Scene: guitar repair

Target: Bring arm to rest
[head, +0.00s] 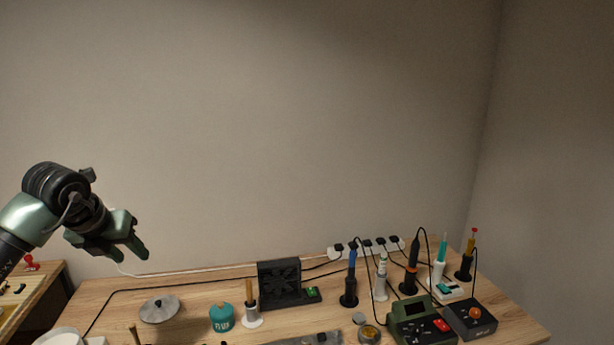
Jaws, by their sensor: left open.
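My left arm comes in from the left side of the head view. Its gripper (130,245) is raised above the back left part of the wooden workbench (205,294), in front of the bare wall. The two green fingers are apart, and nothing shows between them. The gripper is clear of the bench and of the objects on it. My right gripper is not in the head view.
A silver lid (159,309), teal flux jar (222,317), black fan unit (280,281) and green soldering station (420,322) stand on the bench. Several upright tools, including a blue one (350,275), crowd the right, with cables and a power strip (366,248) behind.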

